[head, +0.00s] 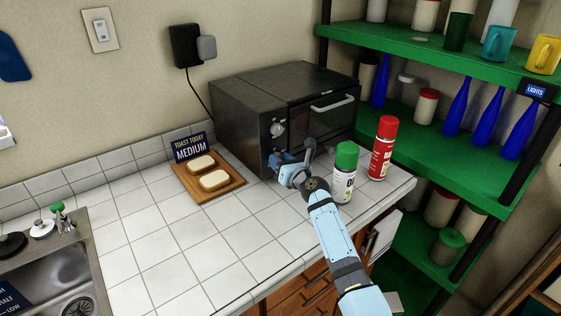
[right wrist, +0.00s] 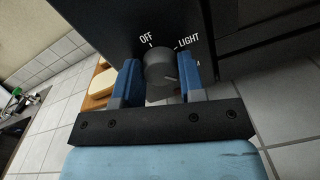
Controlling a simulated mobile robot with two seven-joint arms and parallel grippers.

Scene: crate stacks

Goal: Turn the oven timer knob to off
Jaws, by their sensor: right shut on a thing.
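The dark oven (head: 245,92) stands on the tiled counter, with an upper knob (head: 277,129) in plain sight on its front. My right gripper (head: 278,161) is at the lower part of the control panel. In the right wrist view, its blue fingers (right wrist: 160,82) are shut on a round dark grey knob (right wrist: 159,66), one on each side. Labels OFF (right wrist: 147,40) and LIGHT (right wrist: 189,43) stand around this knob; a further label at the right is mostly hidden by a finger. A faint line on the knob points right, below LIGHT. My left gripper is not in view.
A sign reading "TOAST TODAY MEDIUM" (head: 190,147) stands behind two bread slices on a wooden board (head: 183,178). A green-capped can (head: 345,180) and a red can (head: 381,150) stand close to my right arm. A sink (head: 50,255) is at the left.

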